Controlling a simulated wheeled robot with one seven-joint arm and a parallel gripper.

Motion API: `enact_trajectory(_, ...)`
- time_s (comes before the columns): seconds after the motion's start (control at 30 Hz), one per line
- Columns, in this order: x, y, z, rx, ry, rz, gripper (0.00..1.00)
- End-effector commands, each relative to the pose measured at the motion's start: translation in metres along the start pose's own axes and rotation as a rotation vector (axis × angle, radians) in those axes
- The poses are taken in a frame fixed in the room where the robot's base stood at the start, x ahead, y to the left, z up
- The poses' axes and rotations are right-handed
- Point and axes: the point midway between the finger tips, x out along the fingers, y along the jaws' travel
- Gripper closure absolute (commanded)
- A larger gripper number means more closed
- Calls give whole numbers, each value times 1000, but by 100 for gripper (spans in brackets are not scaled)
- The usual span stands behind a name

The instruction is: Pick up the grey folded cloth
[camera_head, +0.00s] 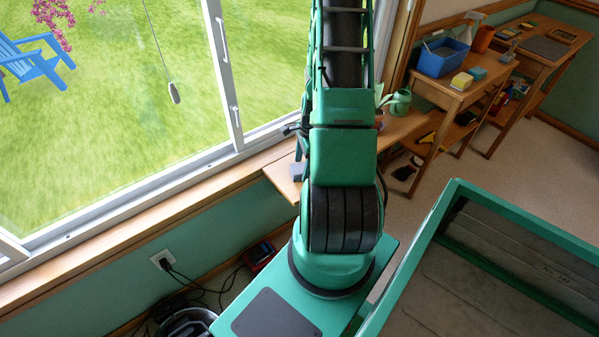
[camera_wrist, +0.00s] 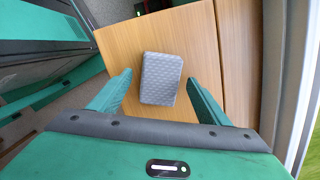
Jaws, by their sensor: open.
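The grey folded cloth (camera_wrist: 161,78) has a quilted pattern and lies on a wooden shelf (camera_wrist: 130,45) in the wrist view. In the head view, a small grey patch that looks like the cloth (camera_head: 297,171) shows at the shelf's left end, partly hidden by my arm. My gripper (camera_wrist: 158,82) is open, with one green finger on each side of the cloth's lower part in the picture. The fingers appear apart from the cloth, and their height above it is hard to tell. I cannot clearly make out my gripper in the head view.
The window frame (camera_head: 232,75) runs close along the shelf's left side. A watering can (camera_head: 400,103) stands farther along the shelf. A blue bin (camera_head: 443,58) and sponges stand on a table (camera_head: 452,88) at the back right. Cables and a power outlet (camera_head: 162,260) are below the sill.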

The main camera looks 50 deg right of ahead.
Motion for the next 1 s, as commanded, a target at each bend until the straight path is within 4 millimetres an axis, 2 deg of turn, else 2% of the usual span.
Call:
enact_trajectory(0.9, 5, 0, 0, -1, 1, 0, 30)
enact_trajectory(0.93, 5, 0, 0, -1, 0, 0, 32)
enact_trajectory(1.0, 5, 0, 0, -1, 0, 0, 49)
